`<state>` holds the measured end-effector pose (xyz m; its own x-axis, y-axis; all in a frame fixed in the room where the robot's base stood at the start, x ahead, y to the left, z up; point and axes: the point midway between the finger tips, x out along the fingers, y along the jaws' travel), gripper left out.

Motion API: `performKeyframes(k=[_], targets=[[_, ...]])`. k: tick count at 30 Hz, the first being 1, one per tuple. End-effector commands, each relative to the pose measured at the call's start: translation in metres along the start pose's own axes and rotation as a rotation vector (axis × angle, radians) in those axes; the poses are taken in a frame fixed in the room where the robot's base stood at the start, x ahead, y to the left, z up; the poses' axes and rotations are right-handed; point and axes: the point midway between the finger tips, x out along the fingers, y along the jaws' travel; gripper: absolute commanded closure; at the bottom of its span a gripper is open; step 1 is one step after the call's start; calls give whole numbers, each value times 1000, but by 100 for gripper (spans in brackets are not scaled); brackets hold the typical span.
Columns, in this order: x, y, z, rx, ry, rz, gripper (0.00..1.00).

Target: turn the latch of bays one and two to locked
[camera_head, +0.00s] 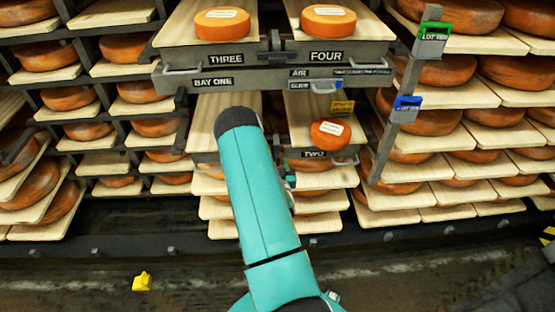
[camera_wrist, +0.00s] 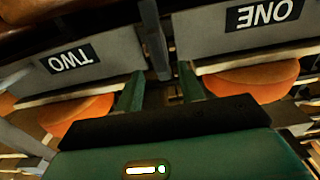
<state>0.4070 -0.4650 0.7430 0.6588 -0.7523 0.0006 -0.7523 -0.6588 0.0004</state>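The BAY ONE sign (camera_head: 212,82) is on the upper grey beam in the head view. Below it, my teal arm hides much of the left bay. The TWO plate (camera_head: 314,154) is on the right bay's front, under an orange cheese wheel (camera_head: 330,132). In the wrist view, the TWO plate (camera_wrist: 68,58) and ONE plate (camera_wrist: 264,14) appear upside down. A dark upright post (camera_wrist: 155,40) stands between them. My gripper (camera_wrist: 160,85) is open, its two green fingers apart with nothing clearly between them. I cannot make out either latch or its position.
Bays THREE (camera_head: 226,58) and FOUR (camera_head: 327,56) hold labelled cheese wheels above. A grey post (camera_head: 402,110) with green and blue tags stands right. Cheese racks fill both sides. A yellow object (camera_head: 142,282) lies on the floor at left; the floor around it is clear.

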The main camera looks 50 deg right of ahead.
Motion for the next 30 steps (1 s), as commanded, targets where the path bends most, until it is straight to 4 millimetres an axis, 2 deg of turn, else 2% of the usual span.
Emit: performKeyframes(k=[3,6,15,16,21,22,30], targets=[[17,-1,0,0,1,-1,62],[26,-2,0,0,0,-1,62],[29,-2,0,0,0,-2,62],[29,-2,0,0,0,-2,64],[29,-2,0,0,0,-1,97],[29,-2,0,0,0,-1,100],[29,-1,0,12,0,-1,100]])
